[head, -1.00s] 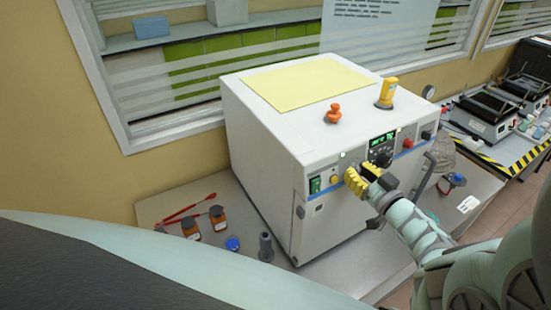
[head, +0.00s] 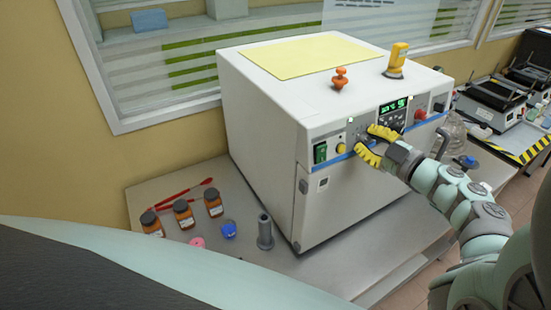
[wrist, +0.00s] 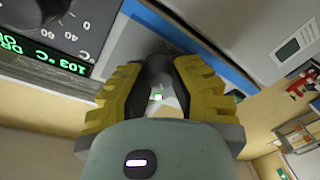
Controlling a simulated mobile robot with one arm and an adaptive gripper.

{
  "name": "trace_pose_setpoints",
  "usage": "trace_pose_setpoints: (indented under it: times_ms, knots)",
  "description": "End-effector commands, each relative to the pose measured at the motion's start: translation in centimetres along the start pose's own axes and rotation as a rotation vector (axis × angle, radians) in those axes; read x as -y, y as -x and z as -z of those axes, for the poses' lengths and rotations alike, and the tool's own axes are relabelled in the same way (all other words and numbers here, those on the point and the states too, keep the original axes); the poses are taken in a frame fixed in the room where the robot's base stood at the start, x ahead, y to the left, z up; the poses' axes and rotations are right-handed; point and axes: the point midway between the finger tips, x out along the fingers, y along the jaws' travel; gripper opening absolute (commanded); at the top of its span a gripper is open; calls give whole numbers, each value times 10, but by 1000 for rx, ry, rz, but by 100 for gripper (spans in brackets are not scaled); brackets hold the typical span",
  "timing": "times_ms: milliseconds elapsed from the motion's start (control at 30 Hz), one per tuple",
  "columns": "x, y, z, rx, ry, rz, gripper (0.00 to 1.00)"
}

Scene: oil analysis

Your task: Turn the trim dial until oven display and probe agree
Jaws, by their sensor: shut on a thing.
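The white oven (head: 262,130) stands on the bench with its control panel facing right. Its green-lit display (head: 394,106) also shows upside down in the wrist view (wrist: 72,66), where 103 °C seems readable; other text is cut off. My gripper (head: 366,143) is at the panel, between the yellow button and the display. In the wrist view its yellow ribbed fingers (wrist: 158,85) close around a dark grey knob (wrist: 160,70), apparently the trim dial, mostly hidden between them. A yellow handheld device (head: 397,60), possibly the probe reader, stands on the oven top; its reading is not visible.
A green switch (head: 320,152), a yellow button (head: 341,148) and a red knob (head: 420,115) flank my gripper on the panel. An orange knob-like piece (head: 340,78) is on the oven top. Brown bottles (head: 183,213) and a grey cylinder (head: 264,232) stand at left.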

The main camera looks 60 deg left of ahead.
Motion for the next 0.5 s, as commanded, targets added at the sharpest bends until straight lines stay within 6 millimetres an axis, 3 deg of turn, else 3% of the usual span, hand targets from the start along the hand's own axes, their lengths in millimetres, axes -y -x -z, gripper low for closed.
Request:
trace_pose_setpoints:
  times_ms: [500]
  knots:
    - [1,0,-1,-8,214,48,0]
